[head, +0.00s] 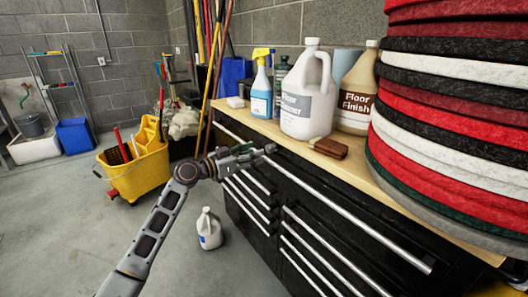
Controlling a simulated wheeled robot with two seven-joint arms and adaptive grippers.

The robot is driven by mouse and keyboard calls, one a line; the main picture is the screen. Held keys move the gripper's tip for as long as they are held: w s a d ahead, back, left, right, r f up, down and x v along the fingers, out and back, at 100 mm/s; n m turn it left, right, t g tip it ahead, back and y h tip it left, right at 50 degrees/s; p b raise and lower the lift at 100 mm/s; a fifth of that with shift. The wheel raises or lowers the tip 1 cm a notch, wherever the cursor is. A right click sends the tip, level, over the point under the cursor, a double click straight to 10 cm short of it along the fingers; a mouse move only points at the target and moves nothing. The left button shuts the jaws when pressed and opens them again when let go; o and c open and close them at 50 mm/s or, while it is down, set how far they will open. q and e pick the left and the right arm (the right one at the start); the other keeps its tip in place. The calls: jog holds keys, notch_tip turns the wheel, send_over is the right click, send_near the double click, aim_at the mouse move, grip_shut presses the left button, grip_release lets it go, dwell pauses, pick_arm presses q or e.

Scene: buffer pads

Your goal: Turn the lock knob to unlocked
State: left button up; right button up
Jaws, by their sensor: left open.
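My left arm comes in from the lower left, and my left gripper (258,153) is at the upper front edge of the black drawer cabinet (262,212). The gripper is open, its fingers pointing right along the cabinet front, just below the wooden top. I cannot make out the lock knob clearly; the gripper covers part of the cabinet front there. I cannot tell whether the fingertips touch anything. My right gripper is not in view.
On the wooden top (384,190) stand a white jug (305,95), a Floor Finish jug (357,92), a blue spray bottle (261,92) and a tall pad stack (450,110). A brown block (328,147) lies near the front edge. A yellow mop bucket (137,173) and small jug (209,230) stand on the floor.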

aim_at(267, 149)
pick_arm(q)
jog(key=x, duration=0.5)
jog(key=shift+b, duration=0.3)
jog(key=shift+w+d, duration=0.1)
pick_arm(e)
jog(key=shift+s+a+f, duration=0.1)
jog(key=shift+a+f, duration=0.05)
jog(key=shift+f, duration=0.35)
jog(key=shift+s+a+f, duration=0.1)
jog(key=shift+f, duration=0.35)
